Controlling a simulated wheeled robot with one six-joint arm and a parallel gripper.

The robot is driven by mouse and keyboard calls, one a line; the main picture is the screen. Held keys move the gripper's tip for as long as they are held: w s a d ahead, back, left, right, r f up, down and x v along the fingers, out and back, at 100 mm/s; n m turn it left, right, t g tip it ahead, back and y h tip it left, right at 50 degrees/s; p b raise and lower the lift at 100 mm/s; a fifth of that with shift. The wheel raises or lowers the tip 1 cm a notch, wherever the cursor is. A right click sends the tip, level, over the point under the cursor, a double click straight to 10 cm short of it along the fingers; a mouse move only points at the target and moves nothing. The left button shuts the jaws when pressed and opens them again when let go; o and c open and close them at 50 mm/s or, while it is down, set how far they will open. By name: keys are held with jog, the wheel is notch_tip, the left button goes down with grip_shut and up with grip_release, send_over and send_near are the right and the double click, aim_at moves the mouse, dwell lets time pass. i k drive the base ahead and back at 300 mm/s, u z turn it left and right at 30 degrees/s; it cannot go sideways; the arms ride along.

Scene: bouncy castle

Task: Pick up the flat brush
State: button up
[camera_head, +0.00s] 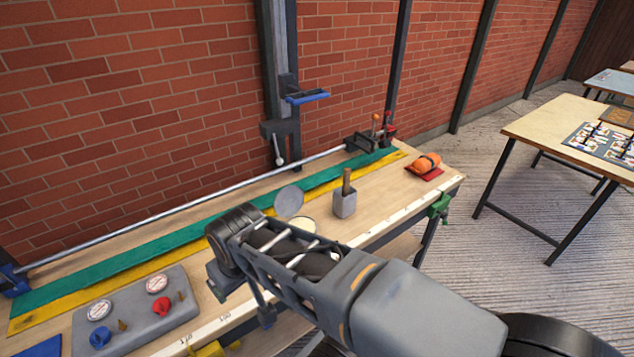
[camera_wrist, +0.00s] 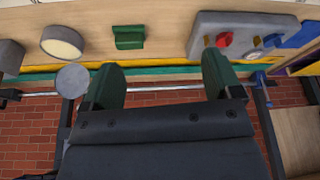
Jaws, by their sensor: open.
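A brown handle (camera_head: 346,180), probably the flat brush's, stands upright out of a small grey block-shaped holder (camera_head: 345,206) on the workbench. Its lower end is hidden inside, and no bristles show. In the wrist view, part of a grey object, probably the same holder (camera_wrist: 10,58), shows at the left edge; the handle cannot be made out there. My gripper (camera_wrist: 160,76) is open and empty, its two dark green fingers wide apart above the bench. In the head view my arm covers the bench left of the holder and hides much of the gripper.
A cream round tin (camera_wrist: 62,42) and grey disc (camera_head: 289,201) lie near the holder. A green block (camera_wrist: 129,37) is on the bench. A gauge panel (camera_head: 138,310) stands left, an orange bundle (camera_head: 425,162) right. A metal rail (camera_head: 190,213) runs along the brick wall.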

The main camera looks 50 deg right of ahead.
aim_at(347, 170)
jog(key=z, duration=1.7)
